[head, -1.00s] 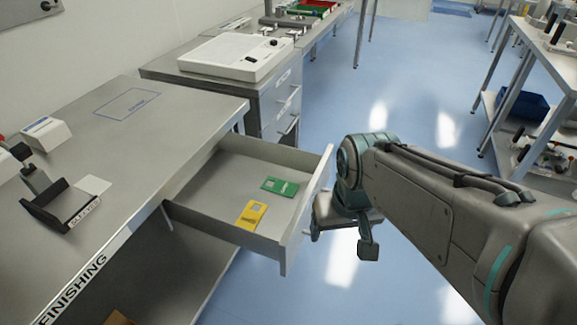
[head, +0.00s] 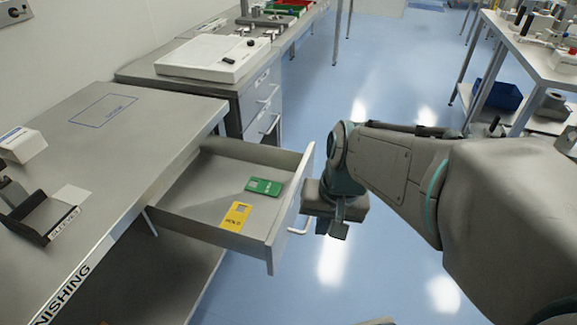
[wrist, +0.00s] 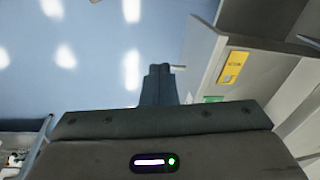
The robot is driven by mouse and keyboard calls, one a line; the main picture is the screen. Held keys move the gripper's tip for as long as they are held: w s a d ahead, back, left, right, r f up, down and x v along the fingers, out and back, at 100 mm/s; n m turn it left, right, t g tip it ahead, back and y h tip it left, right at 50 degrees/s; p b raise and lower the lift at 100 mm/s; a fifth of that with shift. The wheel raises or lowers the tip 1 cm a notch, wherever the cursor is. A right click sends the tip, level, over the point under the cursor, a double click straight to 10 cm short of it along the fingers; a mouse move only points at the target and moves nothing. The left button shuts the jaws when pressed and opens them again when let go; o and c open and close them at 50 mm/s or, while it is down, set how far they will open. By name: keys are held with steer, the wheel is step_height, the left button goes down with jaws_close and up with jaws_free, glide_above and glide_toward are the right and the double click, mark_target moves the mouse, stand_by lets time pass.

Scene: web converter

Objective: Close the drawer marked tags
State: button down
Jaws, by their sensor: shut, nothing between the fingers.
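The grey drawer (head: 190,212) is pulled out from under the finishing bench. A yellow card (head: 236,216) and a green card (head: 264,186) lie in it. I cannot see a "tags" label on it. Its front has a pale bar handle (head: 301,224) on the outer side. My gripper (head: 332,229) is outside the drawer front, just right of the handle. In the wrist view my fingers (wrist: 159,80) are together and empty, beside the drawer front (wrist: 205,62). I cannot tell whether they touch the handle.
The finishing bench (head: 150,125) is at the left, with a black holder (head: 40,215) on it. A shelf rack (head: 505,85) is at the right. Blue floor between is clear.

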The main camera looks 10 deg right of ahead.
steer(key=w+d+f+m+t+y, duration=0.25)
steer(key=w+d+f+m, duration=0.2)
steer(key=m, duration=0.55)
steer(key=w+d+f+m+t+y, duration=0.1)
steer(key=w+d+f+m+y, duration=0.25)
steer(key=w+d+m, duration=0.45)
steer(key=m, duration=0.3)
glide_toward(295, 210)
steer(key=shift+y, duration=0.3)
steer(key=x, duration=0.3)
steer(key=d+f+x, duration=0.1)
steer(key=x, duration=0.1)
steer(key=shift+a+b, duration=0.15)
steer(key=shift+b, duration=0.15)
steer(key=shift+w+a+f, duration=0.1)
steer(key=shift+w+a, duration=0.15)
steer(key=shift+a, duration=0.15)
